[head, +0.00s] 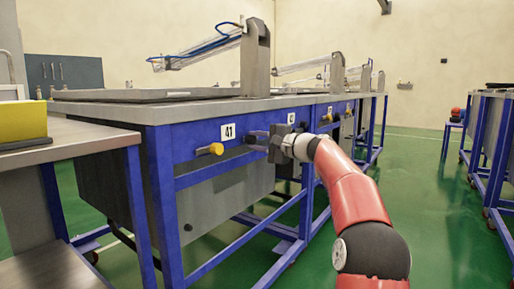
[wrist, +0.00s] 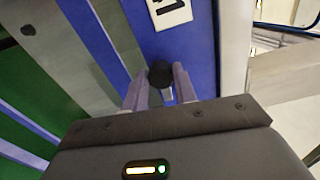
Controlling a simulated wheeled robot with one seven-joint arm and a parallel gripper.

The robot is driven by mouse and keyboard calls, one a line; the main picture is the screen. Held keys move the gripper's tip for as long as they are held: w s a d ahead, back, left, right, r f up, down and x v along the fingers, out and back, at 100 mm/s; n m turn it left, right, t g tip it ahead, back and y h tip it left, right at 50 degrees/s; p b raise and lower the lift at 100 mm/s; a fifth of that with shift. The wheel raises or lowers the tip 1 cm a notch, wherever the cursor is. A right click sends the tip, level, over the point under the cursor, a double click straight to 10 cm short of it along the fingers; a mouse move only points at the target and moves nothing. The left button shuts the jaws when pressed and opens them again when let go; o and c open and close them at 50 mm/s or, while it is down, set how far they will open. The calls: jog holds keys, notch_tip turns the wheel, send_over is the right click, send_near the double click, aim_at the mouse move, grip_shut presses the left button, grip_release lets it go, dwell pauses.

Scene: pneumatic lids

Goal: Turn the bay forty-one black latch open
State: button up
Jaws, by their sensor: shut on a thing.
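The black latch (wrist: 160,73) is a round dark knob on the blue frame of bay forty-one. In the wrist view it sits between the fingertips of my gripper (wrist: 159,80), which is shut on it. In the head view my gripper (head: 252,136) reaches the blue front panel from the right, and its fingers hide most of the latch. The white label 41 (head: 228,131) is just left of the fingers; part of a label (wrist: 170,11) also shows at the top of the wrist view. The latch's exact turn angle cannot be told.
A metal side table (head: 75,144) with a yellow block (head: 22,121) is at the left. More bays continue behind my arm. Green floor (head: 425,190) is free to the right, before another blue-framed bench.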

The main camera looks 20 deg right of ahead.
jog(key=shift+f+n+b, duration=0.1)
jog(key=shift+n+b, duration=0.2)
jog(key=shift+n, duration=0.3)
jog(key=o, duration=1)
jog(key=shift+c, duration=0.2)
jog(key=shift+s, duration=0.1)
jog(key=v, duration=0.7)
jog(key=shift+s+d+b, duration=0.25)
jog(key=shift+b, duration=0.05)
jog(key=shift+a, duration=0.1)
